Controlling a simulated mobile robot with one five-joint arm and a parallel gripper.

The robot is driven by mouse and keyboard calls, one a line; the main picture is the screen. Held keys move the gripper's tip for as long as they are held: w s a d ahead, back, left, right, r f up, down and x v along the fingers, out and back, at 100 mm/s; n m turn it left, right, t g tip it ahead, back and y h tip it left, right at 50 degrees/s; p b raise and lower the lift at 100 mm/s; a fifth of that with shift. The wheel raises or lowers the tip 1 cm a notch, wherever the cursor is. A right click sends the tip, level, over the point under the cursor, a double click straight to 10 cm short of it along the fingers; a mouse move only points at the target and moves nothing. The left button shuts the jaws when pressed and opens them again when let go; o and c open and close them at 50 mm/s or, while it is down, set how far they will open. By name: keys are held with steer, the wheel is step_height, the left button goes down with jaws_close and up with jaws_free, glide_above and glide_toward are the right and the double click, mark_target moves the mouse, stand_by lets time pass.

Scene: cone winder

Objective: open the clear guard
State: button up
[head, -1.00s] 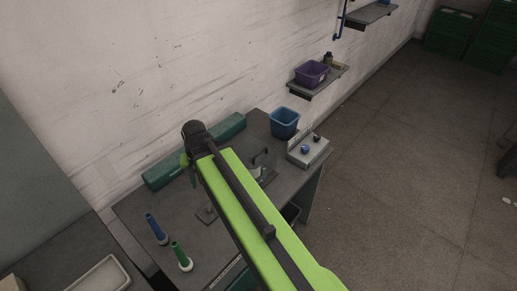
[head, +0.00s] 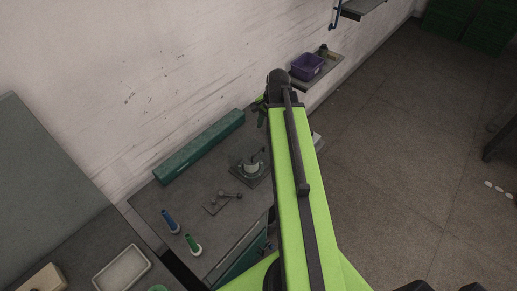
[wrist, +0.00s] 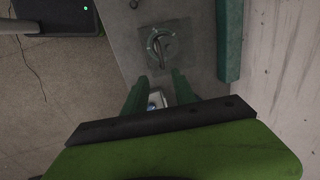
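I cannot make out a clear guard for certain in either view. The winder unit (head: 251,168), a dark square plate with a round grey-green piece and a dark bent arm, stands on the bench (head: 150,203). The winder unit also shows in the wrist view (wrist: 161,46), ahead of my fingertips. My gripper (wrist: 158,80) shows two green fingers, apart and empty. It is above the bench near a pale box with a blue knob (wrist: 155,101), seen between the fingers lower down. In the head view my lime arm hides most of that box, and the gripper is partly hidden.
A long green box (head: 200,148) lies along the wall. Blue (head: 170,222) and green (head: 193,245) cones and a small lever on a plate (head: 222,202) are on the bench. A purple bin (head: 307,67) sits on a wall shelf.

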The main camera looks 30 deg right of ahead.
mark_target(258, 151)
steer(key=w+f+b, duration=0.1)
steer(key=f+b, duration=0.4)
steer(key=w+f+b, duration=0.1)
steer(key=f+b, duration=0.4)
steer(key=w+a+f+b, duration=0.1)
steer(key=f+b, duration=0.4)
steer(key=f, duration=0.1)
steer(key=shift+w+f, duration=0.1)
jaws_close()
stand_by(0.6)
